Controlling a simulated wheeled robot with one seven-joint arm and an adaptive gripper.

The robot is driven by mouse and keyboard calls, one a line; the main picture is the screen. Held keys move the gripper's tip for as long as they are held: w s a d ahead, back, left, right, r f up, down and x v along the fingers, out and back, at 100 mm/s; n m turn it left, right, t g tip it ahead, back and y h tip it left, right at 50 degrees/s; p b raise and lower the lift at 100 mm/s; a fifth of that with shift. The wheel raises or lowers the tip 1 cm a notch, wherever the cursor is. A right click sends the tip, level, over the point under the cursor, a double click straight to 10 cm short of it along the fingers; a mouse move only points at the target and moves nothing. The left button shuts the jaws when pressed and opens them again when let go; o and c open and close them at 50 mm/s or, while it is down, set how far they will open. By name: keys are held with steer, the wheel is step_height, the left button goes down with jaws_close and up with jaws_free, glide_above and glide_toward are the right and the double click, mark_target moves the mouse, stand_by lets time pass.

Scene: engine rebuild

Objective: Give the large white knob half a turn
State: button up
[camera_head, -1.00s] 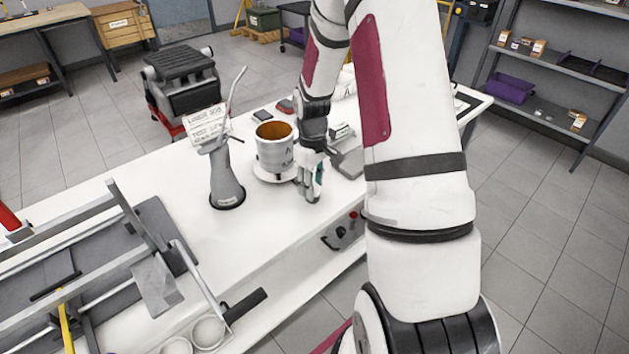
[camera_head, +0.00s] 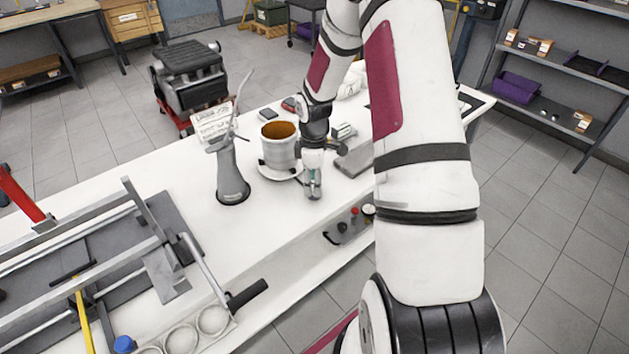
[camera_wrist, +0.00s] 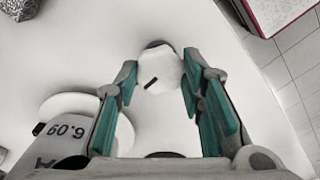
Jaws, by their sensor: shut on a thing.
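In the wrist view the large white knob (camera_wrist: 163,68) sits between the two fingertips of my gripper (camera_wrist: 160,76). The knob's round top carries a short dark mark that lies aslant, and a grey edge shows at its far side. A fingertip is against each side of the knob, so my gripper is shut on it. In the head view my gripper (camera_head: 314,189) points down at the white bench (camera_head: 285,215), near its front edge. There the knob itself is hidden or too small to make out.
A grey-white pot (camera_head: 279,152) with a rust-coloured inside stands on a white round base close beside my gripper. A grey stand (camera_head: 231,175) is further left. A metal frame (camera_head: 105,240) fills the bench's left end. Small controls (camera_head: 354,213) are on the bench front.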

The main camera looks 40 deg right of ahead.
stand_by(0.3)
steer(key=o, duration=1.1)
steer(key=shift+o, duration=0.2)
step_height(320, 180, up, 12)
steer(key=shift+r, duration=0.1)
steer(key=s+a+r+m+t+h, duration=0.1)
steer(key=s+a+r+m, duration=0.1)
steer(key=s+a+r, duration=0.5)
steer(key=s+a+r+m+t+h, duration=0.1)
steer(key=s+a+r+m, duration=0.15)
steer(key=a+r, duration=0.45)
steer(key=s+a+r+m+t+y, duration=0.1)
steer(key=s+a+r+m, duration=0.1)
steer(key=s, duration=0.5)
steer(key=s+a+r+m+t+y, duration=0.1)
steer(key=s+a+r+m, duration=0.2)
steer(key=s, duration=0.4)
steer(key=shift+a+r+t, duration=0.35)
steer(key=shift+r+t, duration=0.05)
steer(key=shift+r, duration=0.3)
